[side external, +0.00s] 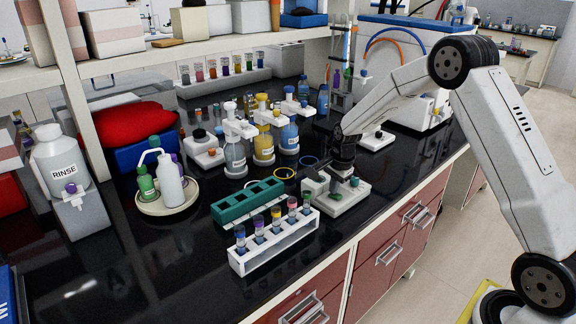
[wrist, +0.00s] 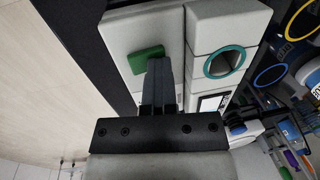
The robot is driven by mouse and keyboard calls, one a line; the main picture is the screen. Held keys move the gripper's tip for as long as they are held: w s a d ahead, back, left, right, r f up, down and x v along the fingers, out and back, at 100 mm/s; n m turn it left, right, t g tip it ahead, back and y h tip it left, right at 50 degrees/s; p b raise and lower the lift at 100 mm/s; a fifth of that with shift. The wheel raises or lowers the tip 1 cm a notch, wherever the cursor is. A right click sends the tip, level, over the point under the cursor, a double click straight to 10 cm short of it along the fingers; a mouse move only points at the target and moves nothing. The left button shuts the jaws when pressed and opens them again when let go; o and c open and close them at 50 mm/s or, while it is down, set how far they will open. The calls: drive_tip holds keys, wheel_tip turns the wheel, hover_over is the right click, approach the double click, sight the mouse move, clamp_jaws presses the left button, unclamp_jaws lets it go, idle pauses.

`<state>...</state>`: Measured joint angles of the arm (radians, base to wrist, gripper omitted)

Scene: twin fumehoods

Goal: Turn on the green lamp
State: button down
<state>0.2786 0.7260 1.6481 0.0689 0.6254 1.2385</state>
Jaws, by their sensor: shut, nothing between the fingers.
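My gripper (side external: 340,188) points down at a low white device (side external: 348,203) near the bench's front edge. In the wrist view my gripper (wrist: 160,64) is shut and empty, its fingertips beside a green rectangular piece (wrist: 146,57) on the white device (wrist: 122,35). The fingertips overlap the edge of the green piece; I cannot tell whether they touch it. The side external view shows a small green part (side external: 354,182) by the gripper. No clearly lit green lamp shows, and I cannot tell whether the green piece is a lamp or a switch.
A teal ring (wrist: 225,62) lies on the white block beside the fingers. A white tube rack (side external: 275,243) and a green rack (side external: 248,202) stand to the left. Bottles in white holders (side external: 263,135) stand behind. Bare black bench (side external: 130,265) lies at the front left.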

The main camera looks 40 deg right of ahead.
drive_tip(key=shift+s, duration=0.8)
drive_tip(key=shift+r, duration=0.2)
wheel_tip(320, 180, up, 13)
drive_tip(key=s, duration=0.2)
drive_tip(key=shift+s+r, duration=0.2)
drive_tip(key=shift+s, duration=0.2)
drive_tip(key=shift+a, duration=0.1)
idle(0.4)
